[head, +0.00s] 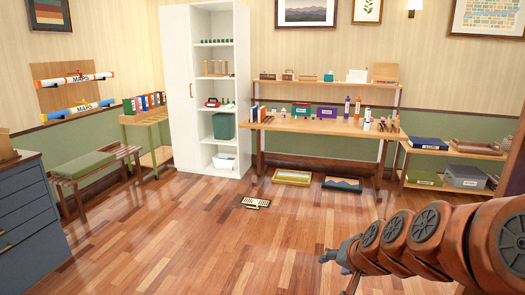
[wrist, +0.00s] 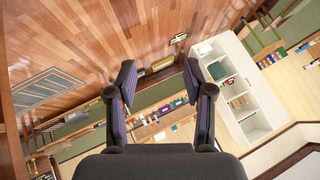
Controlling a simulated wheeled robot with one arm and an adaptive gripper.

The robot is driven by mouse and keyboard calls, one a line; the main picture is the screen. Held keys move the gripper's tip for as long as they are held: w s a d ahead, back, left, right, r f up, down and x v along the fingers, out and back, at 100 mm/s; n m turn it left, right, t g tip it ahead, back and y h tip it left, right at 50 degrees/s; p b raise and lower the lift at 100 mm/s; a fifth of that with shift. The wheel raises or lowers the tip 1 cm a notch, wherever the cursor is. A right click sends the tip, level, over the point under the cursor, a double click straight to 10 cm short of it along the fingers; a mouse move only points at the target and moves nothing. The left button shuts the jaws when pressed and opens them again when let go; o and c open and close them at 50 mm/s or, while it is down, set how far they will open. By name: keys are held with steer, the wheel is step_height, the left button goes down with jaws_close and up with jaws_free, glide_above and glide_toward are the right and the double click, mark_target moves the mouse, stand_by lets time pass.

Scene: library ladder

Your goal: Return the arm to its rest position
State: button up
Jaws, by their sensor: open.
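My gripper (wrist: 158,85) is open in the wrist view. Its two dark fingers stand apart and nothing shows between them but the distant room. In the head view my orange arm reaches in from the lower right, with the gripper end (head: 338,256) at its left tip, above the wooden floor. The fingers are small and partly hidden there. The gripper touches nothing that I can see.
A long wooden table (head: 330,128) with bottles and boxes stands at the back wall. A white open cabinet (head: 180,100) is left of it, a green-cushioned bench (head: 88,163) further left. A blue-grey drawer unit (head: 25,215) is front left. The middle floor is mostly clear.

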steer(key=s+n+g+h+p, duration=0.2)
steer(key=s+g, duration=0.7)
steer(key=s, duration=2.2)
steer(key=n, duration=0.2)
steer(key=shift+s+d+f+n+g+p, duration=0.2)
steer(key=shift+f+n+g+p, duration=0.1)
steer(key=shift+p, duration=0.1)
